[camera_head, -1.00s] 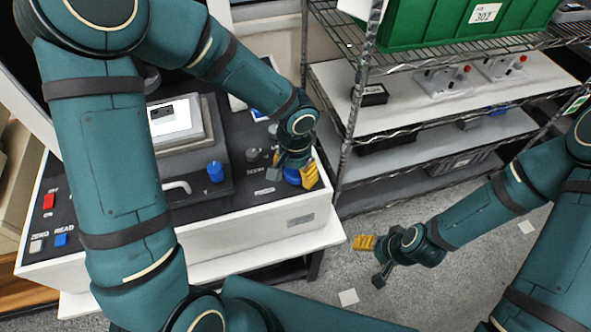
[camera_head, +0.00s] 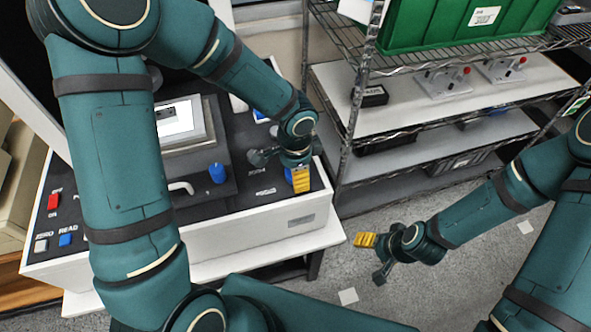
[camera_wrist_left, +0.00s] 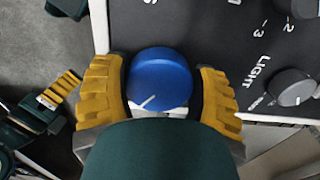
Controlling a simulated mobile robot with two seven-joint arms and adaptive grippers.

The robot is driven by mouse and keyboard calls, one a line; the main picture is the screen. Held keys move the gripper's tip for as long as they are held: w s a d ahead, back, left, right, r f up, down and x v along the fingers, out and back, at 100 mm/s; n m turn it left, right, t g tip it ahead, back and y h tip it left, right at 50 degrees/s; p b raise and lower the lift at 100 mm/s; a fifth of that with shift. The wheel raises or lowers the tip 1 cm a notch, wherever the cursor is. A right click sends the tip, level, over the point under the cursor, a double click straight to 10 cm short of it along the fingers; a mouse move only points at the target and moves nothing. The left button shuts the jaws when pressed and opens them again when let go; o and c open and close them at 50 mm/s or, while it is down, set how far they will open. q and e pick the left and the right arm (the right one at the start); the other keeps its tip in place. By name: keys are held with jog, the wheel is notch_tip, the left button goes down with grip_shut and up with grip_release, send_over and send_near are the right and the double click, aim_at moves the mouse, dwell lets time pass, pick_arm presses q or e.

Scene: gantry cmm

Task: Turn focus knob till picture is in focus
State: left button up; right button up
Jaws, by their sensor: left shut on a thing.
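The blue focus knob (camera_wrist_left: 160,76) sits on the black panel at the machine's front right corner. In the left wrist view it lies between the two yellow-padded fingers of my left gripper (camera_wrist_left: 163,92), which is shut on it. A white pointer line shows on its face, toward the lower left. In the head view my left gripper (camera_head: 281,169) hides most of the knob. The small screen (camera_head: 180,118) shows a bright picture with a dark shape at its top; its sharpness is too small to judge. My right gripper (camera_head: 375,257) is open and empty above the floor.
A second blue knob (camera_head: 217,172) stands left of my left gripper. A grey knob (camera_wrist_left: 293,87) labelled LIGHT is nearby on the panel. Red (camera_head: 54,202) and blue (camera_head: 65,240) buttons sit at the front left. A wire shelf (camera_head: 345,150) stands close on the right.

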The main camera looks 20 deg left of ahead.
pick_arm(q)
jog(key=shift+w+r, duration=0.15)
dwell(0.3)
jog(key=o, duration=1)
jog(key=shift+o, duration=1)
notch_tip(320, 180, up, 12)
